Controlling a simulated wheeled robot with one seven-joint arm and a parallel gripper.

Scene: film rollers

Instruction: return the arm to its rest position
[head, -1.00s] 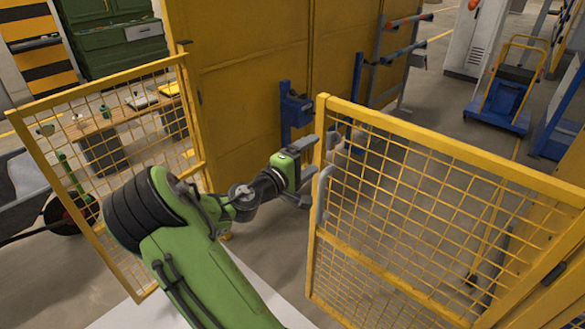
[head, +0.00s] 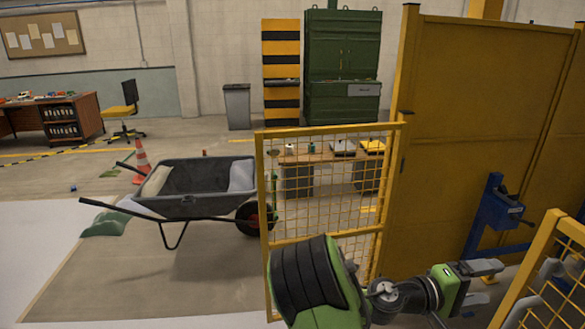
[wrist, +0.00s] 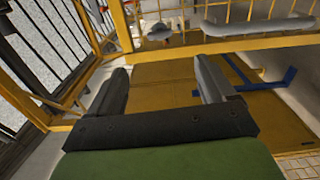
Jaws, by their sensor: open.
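My green arm reaches in from the bottom of the head view, stretched to the right. My gripper (head: 485,268) is just left of the right yellow mesh gate panel (head: 548,240). In the wrist view my gripper (wrist: 163,75) has its two grey fingers spread wide, with nothing between them. A grey handle (wrist: 258,26) on a yellow bar lies beyond the fingertips, apart from them in the picture. The left yellow mesh gate panel (head: 393,195) stands behind my arm. The lower part of my arm is out of the picture.
A tall yellow wall (head: 480,110) with a blue bracket (head: 495,215) stands behind my gripper. A wheelbarrow (head: 195,190) and a traffic cone (head: 141,160) are at the left. A wooden bench (head: 310,155) shows behind the mesh. The floor at the lower left is clear.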

